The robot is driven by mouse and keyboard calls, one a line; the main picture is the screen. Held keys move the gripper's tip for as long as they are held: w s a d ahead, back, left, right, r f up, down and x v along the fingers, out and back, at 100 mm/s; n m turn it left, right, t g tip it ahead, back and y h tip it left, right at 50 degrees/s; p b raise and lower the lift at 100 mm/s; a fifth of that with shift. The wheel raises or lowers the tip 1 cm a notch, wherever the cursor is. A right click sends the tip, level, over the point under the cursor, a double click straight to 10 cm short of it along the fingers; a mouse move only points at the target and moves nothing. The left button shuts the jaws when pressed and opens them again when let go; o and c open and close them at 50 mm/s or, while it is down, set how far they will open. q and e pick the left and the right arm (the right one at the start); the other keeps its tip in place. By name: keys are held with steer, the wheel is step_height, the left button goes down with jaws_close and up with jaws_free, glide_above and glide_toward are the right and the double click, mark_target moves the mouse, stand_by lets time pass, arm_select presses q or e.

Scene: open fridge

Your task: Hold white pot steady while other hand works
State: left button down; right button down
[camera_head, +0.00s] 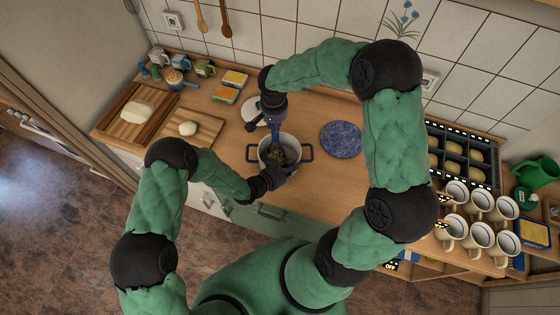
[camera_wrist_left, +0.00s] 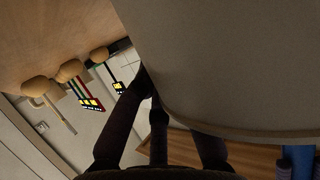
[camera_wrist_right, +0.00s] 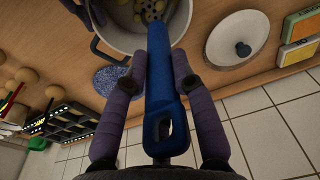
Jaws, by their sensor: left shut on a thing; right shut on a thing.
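The white pot (camera_head: 292,142) stands on the wooden counter, with dark handles at its left and right. My left gripper (camera_head: 280,172) is at its front edge, shut on it. In the left wrist view the pot's wall (camera_wrist_left: 235,60) fills the upper right and hides part of the fingers (camera_wrist_left: 150,95). My right gripper (camera_head: 273,118) is above the pot's back side, shut on the blue handle of a utensil (camera_wrist_right: 160,75). The utensil points down into the pot (camera_wrist_right: 117,38), where a perforated head and several brownish round pieces show.
A white lid (camera_wrist_right: 222,50) lies behind the pot at the left. A blue speckled plate (camera_head: 341,139) lies to the right. Sponges (camera_head: 225,95) and cutting boards (camera_head: 186,141) are at the left; several mugs (camera_head: 481,236) and a dark crate (camera_head: 484,181) are at the right.

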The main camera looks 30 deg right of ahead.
steer(key=shift+f, duration=0.1)
steer(key=shift+r, duration=1.5)
steer(key=s, duration=0.1)
steer(key=s+a, duration=0.1)
steer(key=s, duration=0.1)
steer(key=s+a, duration=0.1)
steer(key=s, duration=0.1)
steer(key=shift+s+a, duration=0.1)
steer(key=shift+f, duration=0.1)
steer(key=shift+f, duration=1.4)
